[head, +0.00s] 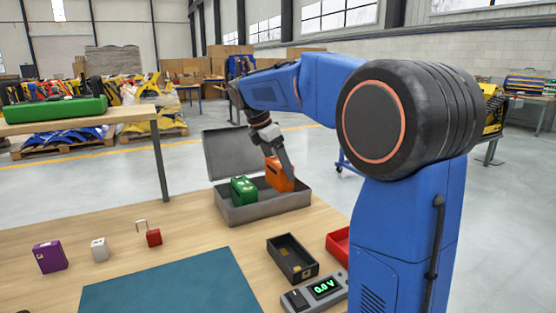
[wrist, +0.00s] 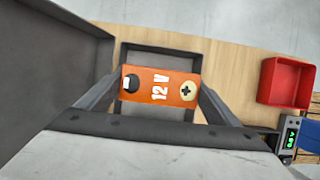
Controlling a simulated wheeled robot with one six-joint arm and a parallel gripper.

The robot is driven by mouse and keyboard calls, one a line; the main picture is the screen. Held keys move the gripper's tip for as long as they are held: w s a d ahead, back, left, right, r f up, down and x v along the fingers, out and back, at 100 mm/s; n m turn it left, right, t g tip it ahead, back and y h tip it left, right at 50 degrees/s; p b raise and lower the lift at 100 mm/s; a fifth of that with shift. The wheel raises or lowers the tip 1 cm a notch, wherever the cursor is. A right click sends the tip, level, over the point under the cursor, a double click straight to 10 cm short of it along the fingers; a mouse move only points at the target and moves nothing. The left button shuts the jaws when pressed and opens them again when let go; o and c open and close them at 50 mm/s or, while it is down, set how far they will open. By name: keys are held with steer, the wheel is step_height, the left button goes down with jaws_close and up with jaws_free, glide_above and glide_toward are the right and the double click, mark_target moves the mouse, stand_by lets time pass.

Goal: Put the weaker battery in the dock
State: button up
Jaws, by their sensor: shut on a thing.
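My gripper (head: 279,163) is shut on an orange battery (head: 279,175), which stands at the right end of a grey box (head: 262,210) with its lid (head: 232,152) open. I cannot tell if it touches the box floor. In the wrist view the orange battery (wrist: 160,87) lies between the fingers, marked 12 V with a plus sign. A green battery (head: 243,190) sits in the box at the left. A purple battery (head: 49,257) stands at the table's left.
A red tray (head: 338,247) lies right of the dark tray, partly hidden by my arm. A white padlock-sized block (head: 99,250) and a red padlock (head: 153,238) with raised shackle stand left. A blue-green mat (head: 160,289) covers the front, clear. A green case (head: 55,110) rests on a back table.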

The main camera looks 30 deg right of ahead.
steer(key=shift+f, duration=2.2)
steer(key=shift+f, duration=0.1)
steer(key=o, duration=2)
steer(key=v, duration=1.1)
steer(key=shift+a+r, duration=0.2)
steer(key=shift+r, duration=0.35)
